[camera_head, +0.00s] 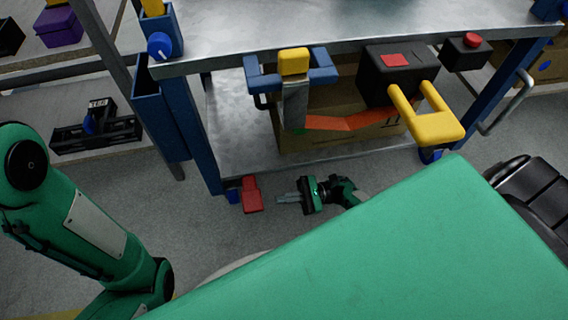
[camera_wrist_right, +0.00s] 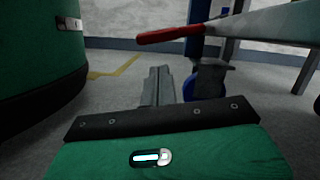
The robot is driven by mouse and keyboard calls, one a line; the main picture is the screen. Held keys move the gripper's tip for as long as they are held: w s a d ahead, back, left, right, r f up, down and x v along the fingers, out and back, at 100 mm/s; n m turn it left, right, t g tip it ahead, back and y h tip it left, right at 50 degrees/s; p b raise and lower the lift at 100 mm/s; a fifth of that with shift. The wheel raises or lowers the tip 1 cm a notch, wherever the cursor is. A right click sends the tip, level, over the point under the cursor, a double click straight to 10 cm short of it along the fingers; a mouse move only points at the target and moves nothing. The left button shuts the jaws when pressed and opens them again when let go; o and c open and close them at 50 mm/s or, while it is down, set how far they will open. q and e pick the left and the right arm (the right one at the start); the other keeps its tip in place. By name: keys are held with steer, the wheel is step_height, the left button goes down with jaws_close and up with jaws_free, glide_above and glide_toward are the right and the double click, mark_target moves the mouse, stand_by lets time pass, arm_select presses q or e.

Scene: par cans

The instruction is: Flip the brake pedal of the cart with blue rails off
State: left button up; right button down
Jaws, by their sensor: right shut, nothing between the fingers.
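The cart with blue rails has a grey metal top (camera_head: 225,75) and blue legs. Its red brake pedal (camera_head: 251,194) sticks out low at the front left corner, beside a blue caster (camera_head: 233,195). My right gripper (camera_head: 280,199) is low over the floor, just right of the pedal, shut and empty. In the right wrist view the red pedal (camera_wrist_right: 170,36) juts leftward, higher in the picture than the shut fingers (camera_wrist_right: 158,72), with a visible gap. The blue caster (camera_wrist_right: 204,88) stands right of the fingers. My left gripper is out of view.
A cardboard box (camera_head: 300,140) sits on the cart's lower shelf. A black box with a yellow handle (camera_head: 435,126) hangs at the front. Shelves with a purple bin (camera_head: 60,27) stand at left. Grey floor around the pedal is clear.

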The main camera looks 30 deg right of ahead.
mark_target(252, 201)
steer(key=b+x, duration=0.1)
steer(key=x, duration=0.6)
steer(key=shift+s+r, duration=0.1)
